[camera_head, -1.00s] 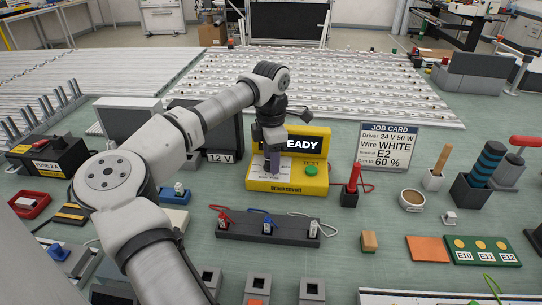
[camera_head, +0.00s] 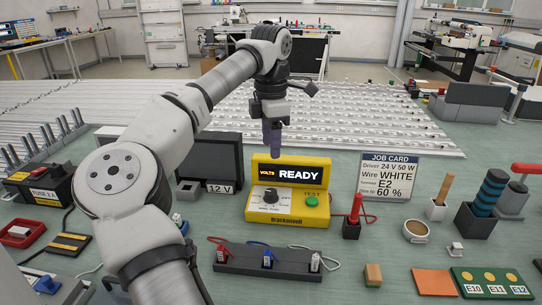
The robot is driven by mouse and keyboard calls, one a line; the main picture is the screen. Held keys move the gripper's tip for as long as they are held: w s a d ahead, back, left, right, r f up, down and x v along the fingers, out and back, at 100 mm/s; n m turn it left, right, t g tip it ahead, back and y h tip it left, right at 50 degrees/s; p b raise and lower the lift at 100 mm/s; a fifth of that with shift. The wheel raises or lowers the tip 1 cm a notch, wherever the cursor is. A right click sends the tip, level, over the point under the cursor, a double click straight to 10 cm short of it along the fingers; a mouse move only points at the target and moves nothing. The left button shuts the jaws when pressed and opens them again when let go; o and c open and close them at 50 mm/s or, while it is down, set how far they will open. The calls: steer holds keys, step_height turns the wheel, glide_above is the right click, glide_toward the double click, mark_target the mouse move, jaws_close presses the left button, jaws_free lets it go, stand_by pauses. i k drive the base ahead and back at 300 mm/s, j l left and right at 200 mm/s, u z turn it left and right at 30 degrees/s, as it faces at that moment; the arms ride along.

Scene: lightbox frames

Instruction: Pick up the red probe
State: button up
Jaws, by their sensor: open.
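The red probe (camera_head: 356,208) stands upright in a small dark holder (camera_head: 352,230), just right of the yellow tester, with a red lead running off to its right. My gripper (camera_head: 272,148) hangs pointing down above and behind the tester's top edge, left of the probe and higher than it. It touches nothing that I can see. Its fingers are dark and seen nearly edge on; they are open and empty. The yellow tester (camera_head: 258,215) shows "READY", a black dial and a green TEST button (camera_head: 312,201).
A dark terminal block (camera_head: 240,258) with red, blue and white leads lies in front of the tester. The job card (camera_head: 388,178) stands behind and right of the probe. Bench around the probe holder is mostly clear.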

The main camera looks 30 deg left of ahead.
mark_target(353, 219)
steer(key=k, duration=1)
